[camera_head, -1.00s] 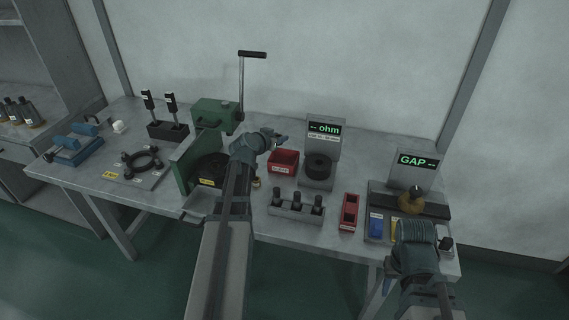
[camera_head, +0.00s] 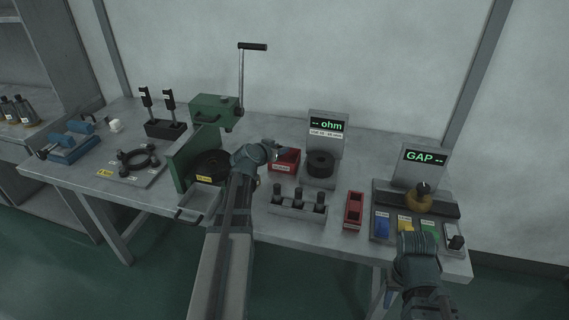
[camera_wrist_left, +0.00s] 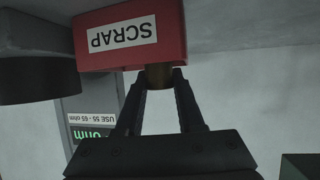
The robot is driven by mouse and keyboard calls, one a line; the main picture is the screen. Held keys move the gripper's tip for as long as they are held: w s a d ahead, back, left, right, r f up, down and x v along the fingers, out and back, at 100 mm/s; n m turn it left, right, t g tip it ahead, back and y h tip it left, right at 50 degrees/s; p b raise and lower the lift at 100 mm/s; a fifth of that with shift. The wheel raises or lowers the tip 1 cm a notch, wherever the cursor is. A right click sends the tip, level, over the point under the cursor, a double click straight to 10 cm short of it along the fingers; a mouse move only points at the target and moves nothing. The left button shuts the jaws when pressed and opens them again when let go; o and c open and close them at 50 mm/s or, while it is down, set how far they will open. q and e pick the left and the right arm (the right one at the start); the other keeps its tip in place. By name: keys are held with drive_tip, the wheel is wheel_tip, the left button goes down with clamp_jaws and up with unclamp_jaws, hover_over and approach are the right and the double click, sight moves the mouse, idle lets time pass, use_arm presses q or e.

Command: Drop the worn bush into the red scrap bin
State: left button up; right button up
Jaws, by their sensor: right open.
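The red scrap bin (camera_head: 289,157) stands near the middle of the table. In the left wrist view the bin (camera_wrist_left: 165,22) appears upside down with its SCRAP label. The worn bush (camera_wrist_left: 158,76), a dull brass-coloured cylinder, sits between the fingertips of my left gripper (camera_wrist_left: 160,80), against the bin's wall in that picture. I cannot tell whether they touch. In the head view my left gripper (camera_head: 279,151) is at the bin's rim and hides part of it; the bush is not clear there. My right gripper (camera_head: 417,243) is at the front right, its fingers hidden by its wrist.
The ohm meter (camera_head: 327,126) with a black round part (camera_head: 320,165) stands right of the bin. A rack of black posts (camera_head: 297,205) and a narrow red tray (camera_head: 354,210) lie in front. The green press (camera_head: 213,110) is to the left, the GAP gauge (camera_head: 425,157) at right.

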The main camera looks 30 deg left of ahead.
use_arm(q)
drive_tip(key=o, duration=0.5)
drive_tip(key=shift+o, duration=0.2)
drive_tip(key=shift+s, duration=0.1)
drive_tip(key=p+v, duration=0.6)
drive_tip(key=v, duration=0.7)
drive_tip(key=shift+s+r, duration=0.15)
drive_tip(key=shift+s, duration=0.15)
